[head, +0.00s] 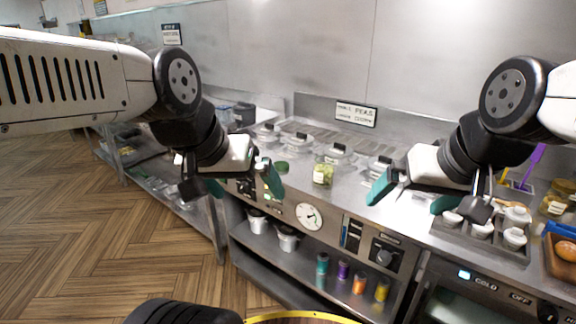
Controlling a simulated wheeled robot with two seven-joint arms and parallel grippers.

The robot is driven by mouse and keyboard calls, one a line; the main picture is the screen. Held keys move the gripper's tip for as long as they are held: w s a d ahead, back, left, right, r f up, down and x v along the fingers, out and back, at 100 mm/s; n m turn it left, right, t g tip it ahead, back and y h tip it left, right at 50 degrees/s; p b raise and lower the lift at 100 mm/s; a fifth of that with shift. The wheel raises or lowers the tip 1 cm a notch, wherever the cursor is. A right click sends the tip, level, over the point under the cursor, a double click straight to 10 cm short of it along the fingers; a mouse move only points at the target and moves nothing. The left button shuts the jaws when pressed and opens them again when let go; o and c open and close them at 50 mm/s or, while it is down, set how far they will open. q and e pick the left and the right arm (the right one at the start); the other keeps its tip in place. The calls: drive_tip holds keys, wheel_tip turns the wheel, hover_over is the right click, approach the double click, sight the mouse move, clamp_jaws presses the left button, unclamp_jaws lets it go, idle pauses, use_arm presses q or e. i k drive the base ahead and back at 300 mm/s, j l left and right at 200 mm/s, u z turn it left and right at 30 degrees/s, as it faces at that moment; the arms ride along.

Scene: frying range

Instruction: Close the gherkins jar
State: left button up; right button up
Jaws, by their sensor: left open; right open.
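A small glass jar with green contents and a pale label (322,173), which looks like the gherkins jar, stands upright on the steel counter near its front edge. Its top shows no clear lid. A green round lid (281,167) lies on the counter just left of the jar. My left gripper (243,184) is open and empty, in front of the counter and left of the lid. My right gripper (413,194) is open and empty, to the right of the jar and apart from it.
Several clear lidded containers (337,153) line the counter behind the jar. A tray with white pots (482,230) stands at the right, near my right gripper. A dial (309,215) and control panel (385,252) are on the front. Coloured bottles (343,271) stand on the lower shelf.

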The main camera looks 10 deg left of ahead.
sight(323, 164)
drive_tip(key=i+j+z, duration=0.35)
drive_tip(key=i+j, duration=0.45)
drive_tip(key=i, duration=0.15)
